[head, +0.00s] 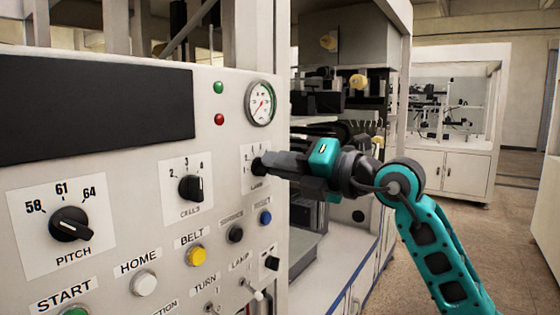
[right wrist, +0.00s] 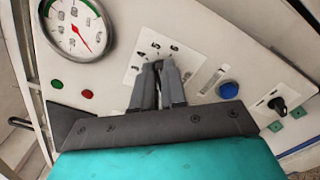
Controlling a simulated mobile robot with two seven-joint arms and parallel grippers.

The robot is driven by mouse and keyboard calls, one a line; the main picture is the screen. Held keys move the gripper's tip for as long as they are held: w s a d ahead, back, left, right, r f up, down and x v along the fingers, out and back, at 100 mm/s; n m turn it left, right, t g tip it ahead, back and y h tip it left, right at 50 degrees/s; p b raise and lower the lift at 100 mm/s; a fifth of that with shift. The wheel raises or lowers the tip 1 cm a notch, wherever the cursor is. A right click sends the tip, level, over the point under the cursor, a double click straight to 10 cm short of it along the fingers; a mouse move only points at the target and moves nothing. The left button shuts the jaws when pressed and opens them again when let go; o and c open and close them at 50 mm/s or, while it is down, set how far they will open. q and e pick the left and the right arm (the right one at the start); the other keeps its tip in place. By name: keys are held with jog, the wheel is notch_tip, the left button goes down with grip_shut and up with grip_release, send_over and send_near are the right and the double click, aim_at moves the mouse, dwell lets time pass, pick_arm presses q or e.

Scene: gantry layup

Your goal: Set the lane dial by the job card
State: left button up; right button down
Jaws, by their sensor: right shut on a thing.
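The lane dial (head: 257,165) is a dark knob on a white plate below the gauge on the panel, at the panel's right edge in the head view. My right gripper (head: 268,163) reaches it from the right and is shut on it. In the right wrist view the fingertips (right wrist: 159,72) are close together over the knob and hide most of it. The dial plate (right wrist: 136,62) there shows the numbers 4, 5 and 6; I cannot tell where the pointer stands. No job card can be made out. My left gripper is out of view.
The pitch dial (head: 70,224) and cells dial (head: 191,188) are to the left. A yellow belt button (head: 195,255), a blue button (head: 265,217) and toggle switches sit below. The pressure gauge (head: 261,103) is above. Open floor (head: 500,230) lies to the right.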

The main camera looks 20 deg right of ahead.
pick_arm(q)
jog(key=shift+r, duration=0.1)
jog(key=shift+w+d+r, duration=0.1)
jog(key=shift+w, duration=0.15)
pick_arm(e)
jog(key=c, duration=1.2)
grip_release()
pick_arm(q)
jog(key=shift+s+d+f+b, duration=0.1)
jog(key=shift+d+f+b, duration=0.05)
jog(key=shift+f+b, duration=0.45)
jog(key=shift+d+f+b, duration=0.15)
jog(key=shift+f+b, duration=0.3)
jog(key=shift+b, duration=0.2)
pick_arm(e)
jog(key=v, duration=1.3)
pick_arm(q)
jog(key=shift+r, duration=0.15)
